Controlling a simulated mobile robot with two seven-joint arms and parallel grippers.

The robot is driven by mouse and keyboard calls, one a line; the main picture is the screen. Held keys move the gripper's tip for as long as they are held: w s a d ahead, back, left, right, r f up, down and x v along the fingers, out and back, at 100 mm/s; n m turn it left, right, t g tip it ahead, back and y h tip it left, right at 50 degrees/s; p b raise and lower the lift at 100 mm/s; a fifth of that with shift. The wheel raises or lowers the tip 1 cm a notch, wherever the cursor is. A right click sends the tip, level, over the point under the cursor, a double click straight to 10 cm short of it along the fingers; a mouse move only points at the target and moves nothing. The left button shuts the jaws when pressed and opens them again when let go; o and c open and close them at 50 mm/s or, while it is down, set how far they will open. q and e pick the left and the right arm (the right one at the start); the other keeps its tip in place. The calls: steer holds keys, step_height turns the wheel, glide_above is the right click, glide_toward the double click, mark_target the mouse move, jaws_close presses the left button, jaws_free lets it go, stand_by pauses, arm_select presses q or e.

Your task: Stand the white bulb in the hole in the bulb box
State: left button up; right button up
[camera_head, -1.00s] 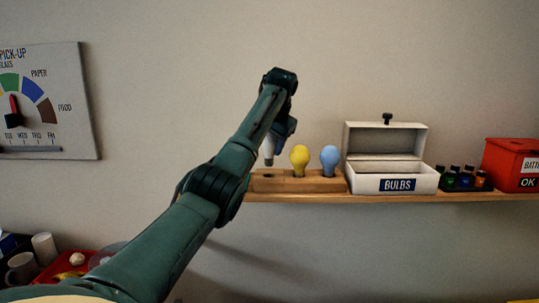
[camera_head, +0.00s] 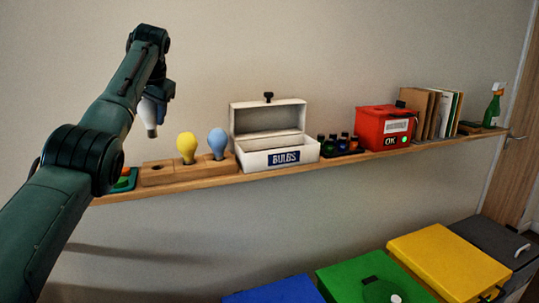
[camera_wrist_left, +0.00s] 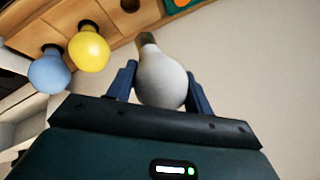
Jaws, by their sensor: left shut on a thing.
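The white bulb (camera_head: 148,112) hangs base down in my left gripper (camera_head: 157,96), just above the left end of the wooden block on the shelf. In the left wrist view the white bulb (camera_wrist_left: 162,76) sits between the two blue fingers of my left gripper (camera_wrist_left: 160,90), which is shut on its glass. The white bulb box (camera_head: 280,157), labelled BULBS, stands with its lid up to the right of the block. The hole inside it is hidden by the front wall. My right gripper is out of view.
The wooden block (camera_head: 207,177) holds a yellow bulb (camera_head: 187,147) and a blue bulb (camera_head: 217,142), with an empty hole at its left. Small dark bottles (camera_head: 340,146), a red battery box (camera_head: 384,128) and books (camera_head: 430,113) stand further right. Coloured bins (camera_head: 449,266) are below.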

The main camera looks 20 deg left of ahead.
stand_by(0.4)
arm_select(q)
steer(key=shift+w+d+r+n, duration=0.2)
steer(key=shift+d+r+n, duration=0.1)
steer(key=shift+d+r, duration=0.4)
steer(key=shift+w+d+r+n+g, duration=0.15)
steer(key=shift+d+r, duration=0.05)
steer(key=shift+d, duration=0.5)
steer(key=shift+w+d+r+n+g, duration=0.1)
steer(key=shift+d+r+n+g, duration=0.05)
steer(key=shift+d, duration=0.5)
steer(key=shift+w+d, duration=0.1)
steer(key=shift+d, duration=0.1)
